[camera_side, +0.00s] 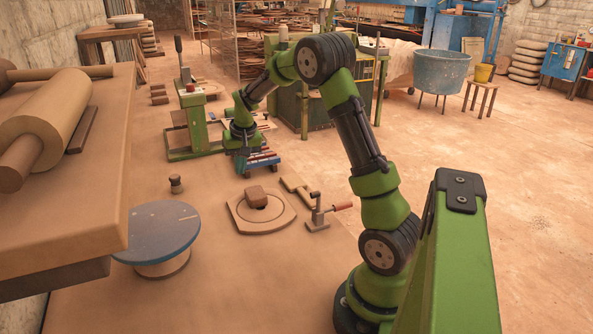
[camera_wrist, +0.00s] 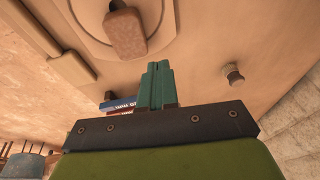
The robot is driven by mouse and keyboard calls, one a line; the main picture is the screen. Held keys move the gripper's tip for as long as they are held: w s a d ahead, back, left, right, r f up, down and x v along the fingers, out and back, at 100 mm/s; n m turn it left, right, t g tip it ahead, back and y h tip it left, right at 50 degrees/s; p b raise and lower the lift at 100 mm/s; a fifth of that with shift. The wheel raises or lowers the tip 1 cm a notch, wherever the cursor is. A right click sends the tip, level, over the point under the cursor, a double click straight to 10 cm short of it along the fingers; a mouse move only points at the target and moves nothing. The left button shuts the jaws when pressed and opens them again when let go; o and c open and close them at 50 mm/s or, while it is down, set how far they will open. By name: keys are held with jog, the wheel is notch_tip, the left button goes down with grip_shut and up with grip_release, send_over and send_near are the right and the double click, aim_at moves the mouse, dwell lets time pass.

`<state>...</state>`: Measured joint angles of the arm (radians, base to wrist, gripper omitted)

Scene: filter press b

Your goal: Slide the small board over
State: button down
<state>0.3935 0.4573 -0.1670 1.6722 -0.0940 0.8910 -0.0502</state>
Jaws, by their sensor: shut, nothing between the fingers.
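My gripper (camera_side: 241,167) points down over the bench, at the near end of a row of blue, red and white items (camera_side: 263,158). In the wrist view its two teal fingers (camera_wrist: 158,82) are together with nothing between them. A flat wooden board (camera_side: 298,190) lies on the bench beside the hand clamp; it also shows at the left in the wrist view (camera_wrist: 57,57). I cannot tell for sure that this is the small board. The gripper is apart from it. Whether the fingertips touch the bench or the row is unclear.
A rounded plate (camera_side: 242,222) bears a brown block (camera_side: 255,197). A clamp with a red handle (camera_side: 318,212) stands right of it. A small knob-like piece (camera_side: 176,184) and a blue-topped round stand (camera_side: 158,230) are at left. A green press (camera_side: 187,125) stands behind.

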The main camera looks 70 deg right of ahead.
aim_at(252, 194)
jog(key=w+d+f+h, duration=0.15)
jog(key=w+d, duration=0.25)
jog(key=d, duration=0.4)
jog(key=x, duration=1)
jog(key=shift+s+a+f, duration=0.15)
jog(key=shift+s+a, duration=1.2)
jog(key=shift+a, duration=0.05)
jog(key=shift+s+a, duration=0.1)
jog(key=s+a, duration=0.5)
